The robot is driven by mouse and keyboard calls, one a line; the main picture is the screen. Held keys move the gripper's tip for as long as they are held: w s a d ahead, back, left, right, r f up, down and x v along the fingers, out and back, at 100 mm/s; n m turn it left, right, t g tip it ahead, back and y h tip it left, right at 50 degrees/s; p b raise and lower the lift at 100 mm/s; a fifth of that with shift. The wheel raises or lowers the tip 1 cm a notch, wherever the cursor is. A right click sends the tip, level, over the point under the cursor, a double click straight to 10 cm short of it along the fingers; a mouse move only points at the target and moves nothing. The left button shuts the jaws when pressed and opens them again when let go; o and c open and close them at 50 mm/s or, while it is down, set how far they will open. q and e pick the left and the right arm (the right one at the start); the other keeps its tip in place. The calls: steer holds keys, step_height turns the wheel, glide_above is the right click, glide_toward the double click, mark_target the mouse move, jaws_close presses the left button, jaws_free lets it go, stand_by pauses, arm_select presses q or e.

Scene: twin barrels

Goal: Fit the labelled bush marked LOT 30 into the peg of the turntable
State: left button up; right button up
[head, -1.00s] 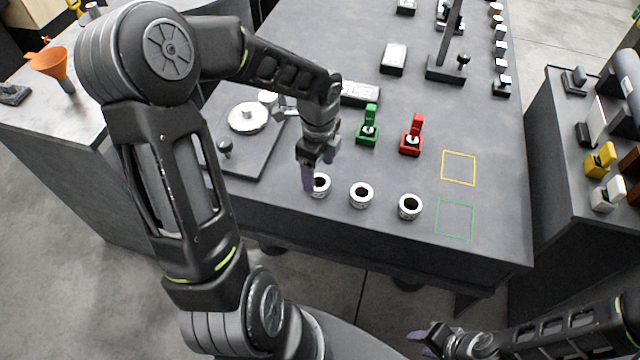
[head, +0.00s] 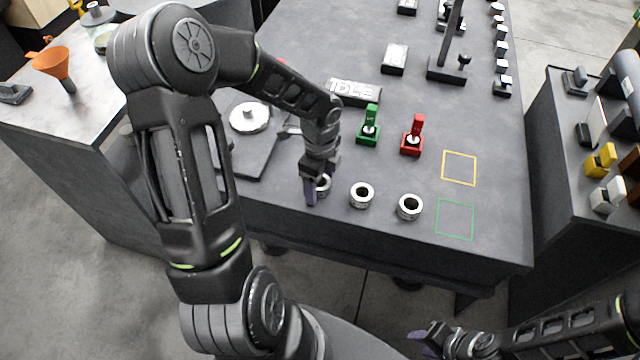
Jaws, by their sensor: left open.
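Three white ring-shaped bushes stand in a row near the table's front edge: a left one (head: 324,186), a middle one (head: 361,195) and a right one (head: 409,207). Their label text is too small to read. My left gripper (head: 313,196) is open at the left bush, its fingers pointing down and partly hiding it; I cannot tell whether they touch it. The turntable (head: 249,117) is a pale disc with a small central peg, on a dark base plate left of the gripper. My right gripper (head: 425,342) is at the bottom edge, away from the bushes; its jaw state is unclear.
A green toggle block (head: 368,131) and a red one (head: 412,141) stand behind the bushes. A sign reading IDLE (head: 353,93) lies further back. Yellow (head: 459,168) and green (head: 455,219) outlined squares on the right are empty.

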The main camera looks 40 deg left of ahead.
arm_select(q)
steer(key=shift+c, duration=0.3)
jaws_close()
stand_by(0.7)
